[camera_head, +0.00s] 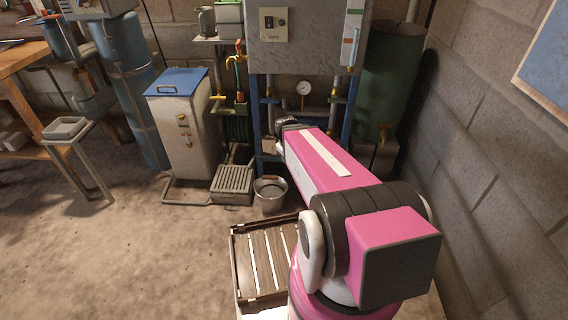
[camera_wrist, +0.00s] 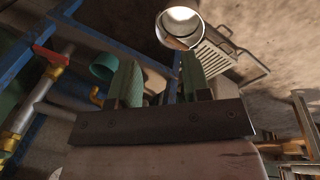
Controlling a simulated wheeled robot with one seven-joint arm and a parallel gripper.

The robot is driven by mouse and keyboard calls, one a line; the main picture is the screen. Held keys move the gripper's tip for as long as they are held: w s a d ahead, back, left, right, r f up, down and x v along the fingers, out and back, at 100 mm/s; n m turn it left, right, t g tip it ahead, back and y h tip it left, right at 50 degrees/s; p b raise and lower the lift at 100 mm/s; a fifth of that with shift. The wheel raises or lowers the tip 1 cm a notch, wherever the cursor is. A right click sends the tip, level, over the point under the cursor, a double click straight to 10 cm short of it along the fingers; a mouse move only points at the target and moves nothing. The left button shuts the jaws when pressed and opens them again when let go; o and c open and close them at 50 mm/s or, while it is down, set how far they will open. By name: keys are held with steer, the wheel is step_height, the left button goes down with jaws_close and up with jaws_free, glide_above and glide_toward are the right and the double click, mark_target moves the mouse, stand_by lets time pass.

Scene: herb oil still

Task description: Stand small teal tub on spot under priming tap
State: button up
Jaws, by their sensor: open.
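A small teal round vessel, seemingly the tub (camera_wrist: 103,67), shows in the wrist view just left of the left finger, partly behind it. I cannot tell what it rests on. My gripper (camera_wrist: 160,82) is open, with nothing seen held between its fingers. In the head view my gripper (camera_head: 275,140) is small, at the far end of the pink arm, in front of the blue frame. A red-handled brass tap (camera_wrist: 50,58) is at the left of the wrist view; I cannot tell whether it is the priming tap. The spot is not clearly visible.
A metal bucket (camera_head: 270,193) stands on the floor beside a slatted grate (camera_head: 232,183). A wooden slatted crate (camera_head: 238,262) is nearer. A blue-lidded cabinet (camera_head: 182,125) stands left, a green tank (camera_head: 391,75) right. Blue frame bars and pipes crowd the gripper. The left floor is clear.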

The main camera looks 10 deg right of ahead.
steer(key=s+a+r+m+g+y, duration=0.1)
steer(key=s+a+r+m, duration=0.2)
steer(key=s+a+m, duration=0.1)
steer(key=shift+s+m+g+y, duration=0.3)
steer(key=shift+s+m, duration=0.2)
steer(key=shift+s, duration=0.6)
steer(key=shift+a, duration=0.1)
steer(key=shift+c, duration=0.3)
